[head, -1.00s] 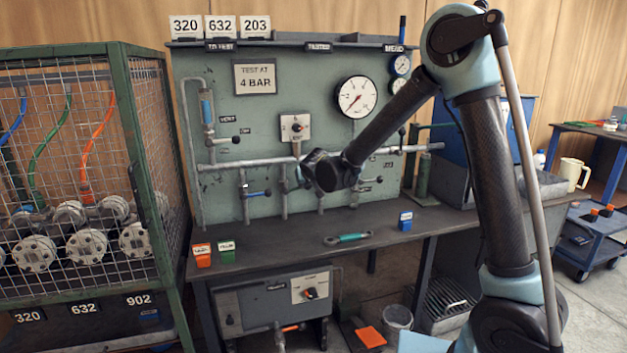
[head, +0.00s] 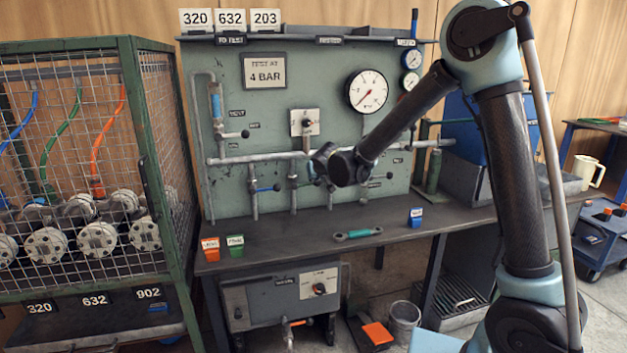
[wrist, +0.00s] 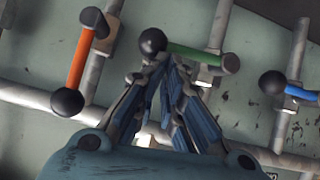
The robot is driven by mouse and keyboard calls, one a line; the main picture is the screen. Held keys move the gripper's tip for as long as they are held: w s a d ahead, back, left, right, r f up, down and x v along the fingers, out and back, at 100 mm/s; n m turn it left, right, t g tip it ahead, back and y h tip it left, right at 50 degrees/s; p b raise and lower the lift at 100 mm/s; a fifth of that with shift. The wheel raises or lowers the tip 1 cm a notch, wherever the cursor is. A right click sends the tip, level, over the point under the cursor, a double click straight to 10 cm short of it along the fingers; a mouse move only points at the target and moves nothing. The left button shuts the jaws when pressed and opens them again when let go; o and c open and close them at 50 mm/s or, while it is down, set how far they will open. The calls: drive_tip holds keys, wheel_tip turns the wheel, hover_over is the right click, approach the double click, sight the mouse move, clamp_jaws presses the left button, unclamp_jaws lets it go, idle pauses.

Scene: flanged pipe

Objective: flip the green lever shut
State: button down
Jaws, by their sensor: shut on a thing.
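The green lever (wrist: 195,52) shows in the wrist view as a short green handle with a black ball knob (wrist: 152,42) at its left end. Its right end meets a dark pivot on a grey pipe stub. My gripper (wrist: 164,60) has its fingertips drawn together on the lever just beside the ball knob. The lever lies across its stub, roughly along the main pipe's run. In the head view my arm's dark end hides the green lever and most of the gripper in front of the panel (head: 265,120).
In the wrist view an orange lever (wrist: 78,60) stands left of my gripper and a blue lever (wrist: 298,92) right of it. The grey pipe (head: 250,158) runs behind. A mesh cage (head: 90,150) stands left.

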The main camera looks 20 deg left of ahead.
drive_tip(key=w+r+v, duration=0.1)
drive_tip(key=v, duration=1.1)
drive_tip(key=shift+a+r, duration=0.3)
drive_tip(key=shift+r, duration=0.15)
drive_tip(key=shift+s, duration=0.1)
drive_tip(key=shift+d, duration=0.1)
drive_tip(key=w+d+f+m+g+h, duration=0.15)
drive_tip(key=d+m+h, duration=0.3)
drive_tip(key=d, duration=3.25)
drive_tip(key=s+d+f+m+g+h, duration=0.1)
drive_tip(key=s+d+f, duration=0.1)
drive_tip(key=s+d, duration=0.4)
drive_tip(key=s+d+f+m+g+h, duration=0.1)
drive_tip(key=s+d+f+g, duration=0.15)
drive_tip(key=d, duration=0.55)
drive_tip(key=s+d+f+g, duration=0.1)
drive_tip(key=s+d+f, duration=0.2)
drive_tip(key=s, duration=0.4)
drive_tip(key=s+d+f+m+g, duration=0.1)
drive_tip(key=s+d+f, duration=0.2)
drive_tip(key=s+f, duration=0.2)
drive_tip(key=s, duration=0.3)
drive_tip(key=shift+d, duration=0.4)
